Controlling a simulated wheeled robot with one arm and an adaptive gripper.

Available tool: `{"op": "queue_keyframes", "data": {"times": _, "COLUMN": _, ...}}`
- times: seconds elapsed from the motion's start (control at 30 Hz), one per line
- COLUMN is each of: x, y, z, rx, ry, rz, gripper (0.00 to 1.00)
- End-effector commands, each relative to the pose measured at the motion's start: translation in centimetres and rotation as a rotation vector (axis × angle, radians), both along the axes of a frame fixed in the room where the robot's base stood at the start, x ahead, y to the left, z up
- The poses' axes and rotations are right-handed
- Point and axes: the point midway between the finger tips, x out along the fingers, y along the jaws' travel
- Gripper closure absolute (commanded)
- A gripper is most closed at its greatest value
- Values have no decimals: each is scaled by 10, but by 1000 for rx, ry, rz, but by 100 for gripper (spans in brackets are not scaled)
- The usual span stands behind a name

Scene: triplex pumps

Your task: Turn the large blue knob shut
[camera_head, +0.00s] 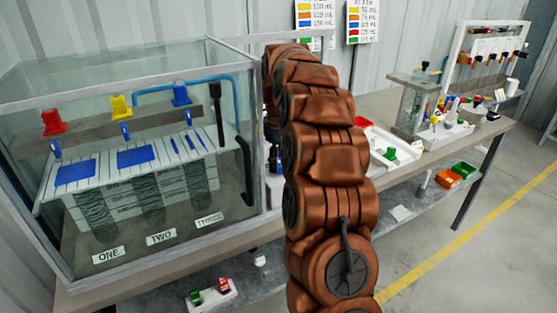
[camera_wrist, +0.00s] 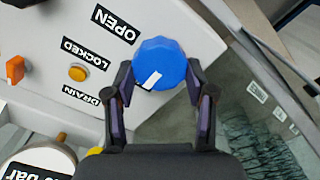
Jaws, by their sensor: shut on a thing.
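The large blue knob (camera_wrist: 160,60) is in the upper middle of the wrist view, with a white mark on its lower edge. It sits on a pale panel (camera_wrist: 190,25) beside the labels OPEN, LOCKED and DRAIN. My gripper (camera_wrist: 160,82) has one dark finger on each side of the knob and is shut on it. The white mark points down and slightly left in the wrist view, away from the OPEN label (camera_wrist: 116,24). In the head view my brown arm hides the knob and my gripper.
A smaller orange knob (camera_wrist: 15,69) and an orange button (camera_wrist: 78,73) are on the same panel. A gauge (camera_wrist: 38,165) is at lower left. A glass tank (camera_head: 130,75) stands left of my arm; a bench (camera_head: 395,103) with trays extends right.

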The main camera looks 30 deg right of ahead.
Motion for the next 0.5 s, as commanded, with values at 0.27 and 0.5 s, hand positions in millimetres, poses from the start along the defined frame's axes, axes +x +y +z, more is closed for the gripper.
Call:
{"op": "queue_keyframes", "data": {"times": 0.27, "x": 0, "y": 0, "z": 1, "rx": -1, "ry": -2, "rz": 8, "gripper": 80}}
{"op": "queue_keyframes", "data": {"times": 0.5, "x": 0, "y": 0, "z": 1, "rx": 0, "ry": -1, "rz": 7, "gripper": 35}}
